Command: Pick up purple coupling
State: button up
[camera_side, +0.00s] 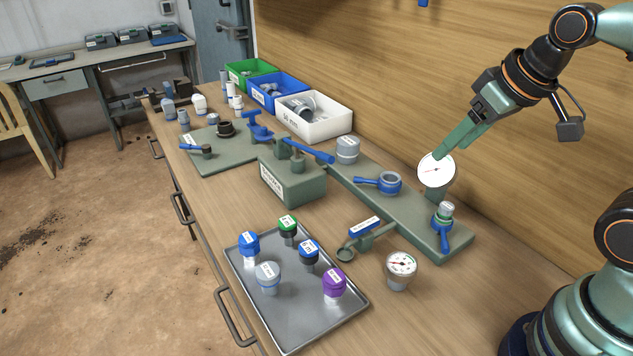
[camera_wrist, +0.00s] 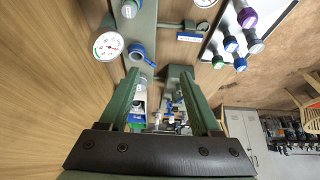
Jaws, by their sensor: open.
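My gripper (camera_side: 441,156) is open and empty, raised near the wall, well above and to the right of the tray. In the wrist view, my two green fingers (camera_wrist: 163,85) stand apart with nothing held between them.
The tray also holds blue (camera_side: 249,244), green (camera_side: 287,228) and grey (camera_side: 268,275) couplings, close together. A loose pressure gauge (camera_side: 401,265) stands right of the tray. A green manifold base (camera_side: 410,218), an upright gauge (camera_side: 437,171) and a green block (camera_side: 292,184) lie behind.

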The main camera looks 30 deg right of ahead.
jog(key=m+g, duration=0.6)
jog(key=m, duration=1.2)
send_near(334, 287)
jog(key=shift+w+d+f, duration=0.4)
jog(key=shift+w+d, duration=0.4)
jog(key=shift+w, duration=0.05)
jog(key=shift+a+f, duration=0.1)
jog(key=shift+f, duration=0.25)
jog(key=f, duration=1.1)
jog(key=shift+s+a+f, duration=0.1)
jog(key=shift+s+f, duration=0.1)
jog(key=shift+f, duration=0.05)
jog(key=shift+c, duration=0.3)
grip_shut()
